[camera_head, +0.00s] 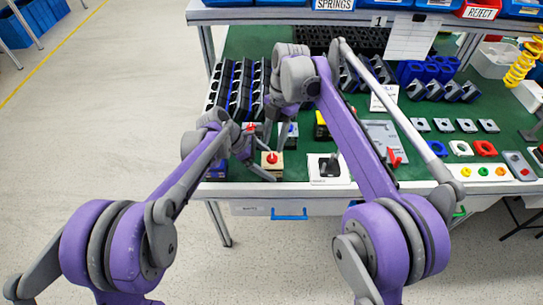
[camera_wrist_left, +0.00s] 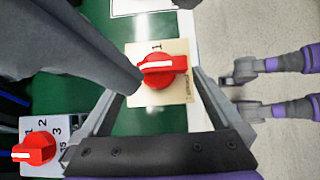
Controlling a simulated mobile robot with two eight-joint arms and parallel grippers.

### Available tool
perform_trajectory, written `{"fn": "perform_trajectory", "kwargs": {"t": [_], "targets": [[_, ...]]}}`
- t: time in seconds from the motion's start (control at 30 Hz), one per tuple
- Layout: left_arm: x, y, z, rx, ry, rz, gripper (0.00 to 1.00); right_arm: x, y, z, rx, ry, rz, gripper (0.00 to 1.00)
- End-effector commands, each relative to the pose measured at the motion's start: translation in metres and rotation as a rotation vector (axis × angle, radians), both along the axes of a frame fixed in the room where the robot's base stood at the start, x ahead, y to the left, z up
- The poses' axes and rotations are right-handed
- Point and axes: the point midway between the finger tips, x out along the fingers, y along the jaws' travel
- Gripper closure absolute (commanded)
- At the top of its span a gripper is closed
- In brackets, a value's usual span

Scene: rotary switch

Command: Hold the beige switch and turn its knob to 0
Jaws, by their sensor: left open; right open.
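The beige switch (camera_head: 272,171) stands at the table's front edge with a red knob (camera_head: 271,158). In the left wrist view the beige switch (camera_wrist_left: 182,93) has its red knob (camera_wrist_left: 163,70) with the white line lying nearly level, and a printed 1 shows above it. My left gripper (camera_head: 257,162) is open and low at the switch; in the left wrist view its fingers (camera_wrist_left: 162,82) lie on both sides of the switch. Contact cannot be told. My right gripper (camera_head: 274,124) is open, above and behind the switch, its fingertips partly hidden.
In the left wrist view, another switch (camera_wrist_left: 62,128) with a red knob and printed numbers sits at lower left. A white plate with a black lever (camera_head: 329,168) is right of the beige switch. Black racks (camera_head: 236,88) stand behind. Small bare green table patches (camera_head: 297,172) show nearby.

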Motion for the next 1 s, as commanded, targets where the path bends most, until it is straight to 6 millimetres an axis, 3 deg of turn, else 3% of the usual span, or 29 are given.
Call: {"fn": "perform_trajectory", "kwargs": {"t": [0.17, 0.6, 0.8, 1.0], "targets": [[0.0, 0.009, 0.012, 0.0, 0.0, 0.002, 0.0, 0.0, 0.0, 0.0, 0.0, 0.0, 0.0, 0.55], [0.0, 0.064, 0.079, 0.0, 0.0, 0.002, 0.0, 0.0, 0.0, 0.0, 0.0, 0.0, 0.0, 0.55], [0.0, 0.074, 0.093, 0.0, 0.0, 0.001, 0.0, 0.0, 0.0, 0.0, 0.0, 0.0, 0.0, 0.55], [0.0, 0.075, 0.094, 0.0, 0.0, 0.0, 0.0, 0.0, 0.0, 0.0, 0.0, 0.0, 0.0, 0.55]]}}
